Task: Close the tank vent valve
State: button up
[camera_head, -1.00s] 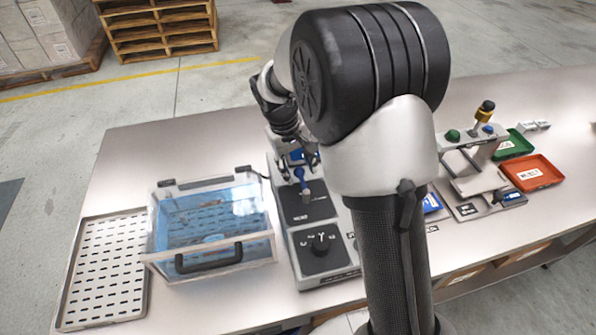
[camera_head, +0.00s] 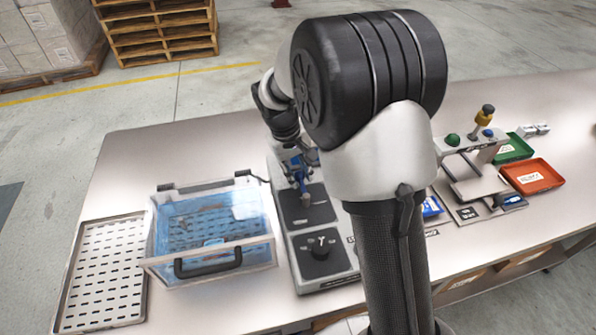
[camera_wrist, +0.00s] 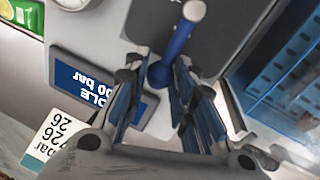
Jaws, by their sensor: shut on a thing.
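The vent valve has a blue lever (camera_head: 302,184) on the grey and black machine (camera_head: 309,212), right of the clear tank. In the wrist view the blue lever (camera_wrist: 180,36) runs from a round blue hub (camera_wrist: 160,75) up to a pale tip at the top. My gripper (camera_wrist: 158,68) has its two blue-padded fingers on either side of the hub end of the lever, and is shut on it. In the head view my gripper (camera_head: 297,160) is small and partly hidden by my arm; finger contact is hard to make out there.
A clear-lidded tank with blue inside (camera_head: 210,265) stands left of the machine, and a perforated tray (camera_head: 80,318) lies beyond it. A black knob (camera_head: 320,247) is on the machine's front. A weigher (camera_head: 478,185), a green tray (camera_head: 512,150) and a red tray (camera_head: 533,176) stand at right.

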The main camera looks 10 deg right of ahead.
aim_at(321, 187)
grip_shut()
jog(key=shift+d, duration=0.1)
